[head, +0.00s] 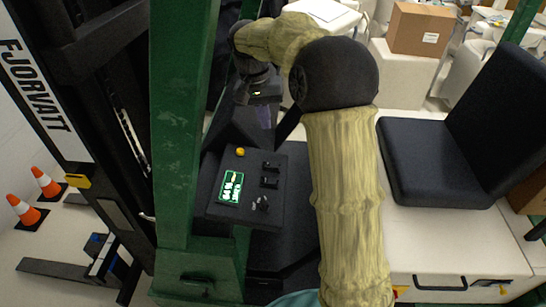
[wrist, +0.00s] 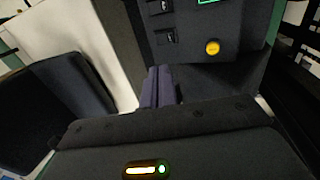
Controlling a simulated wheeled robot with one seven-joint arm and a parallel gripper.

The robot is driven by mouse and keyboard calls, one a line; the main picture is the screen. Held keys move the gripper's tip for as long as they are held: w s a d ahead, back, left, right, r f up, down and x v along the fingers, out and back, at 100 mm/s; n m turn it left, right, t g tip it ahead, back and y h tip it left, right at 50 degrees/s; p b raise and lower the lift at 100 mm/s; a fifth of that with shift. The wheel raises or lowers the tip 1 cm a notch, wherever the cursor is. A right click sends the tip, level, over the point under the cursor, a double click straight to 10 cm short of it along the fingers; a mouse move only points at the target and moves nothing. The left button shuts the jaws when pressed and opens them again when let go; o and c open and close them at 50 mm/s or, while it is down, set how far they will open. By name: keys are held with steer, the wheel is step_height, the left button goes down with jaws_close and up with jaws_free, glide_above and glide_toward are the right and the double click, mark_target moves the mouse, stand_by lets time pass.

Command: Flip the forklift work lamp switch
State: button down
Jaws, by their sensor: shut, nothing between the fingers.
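The forklift's dark control panel (head: 230,212) carries two black rocker switches, one (head: 270,166) above the other (head: 269,183). I cannot tell from their markings which is for the work lamp. Both also show in the wrist view, one at the top edge (wrist: 160,7) and one below it (wrist: 165,38). My gripper (head: 265,122) is just beyond the panel's far edge, apart from the switches. In the wrist view its shut, empty fingers (wrist: 159,72) point toward the panel, just below the nearer switch.
The panel also has a yellow button (head: 240,152), a lit green display (head: 231,188) and a key-like knob (head: 261,203). A green post (head: 180,120) stands close on the left. A black seat (head: 430,165) is on the right. Cones (head: 26,210) stand on the floor at left.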

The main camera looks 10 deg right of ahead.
mark_target(274, 165)
steer(key=shift+f, duration=0.15)
steer(key=f+p, duration=0.1)
steer(key=f, duration=0.3)
steer(key=d+f+p, duration=0.1)
steer(key=f+p, duration=0.1)
steer(key=f, duration=0.3)
steer(key=d+f+p, duration=0.1)
steer(key=f+p, duration=0.1)
steer(key=f, duration=0.2)
steer(key=shift+s+f, duration=0.3)
steer(key=shift+s, duration=0.05)
steer(key=shift+f, duration=0.1)
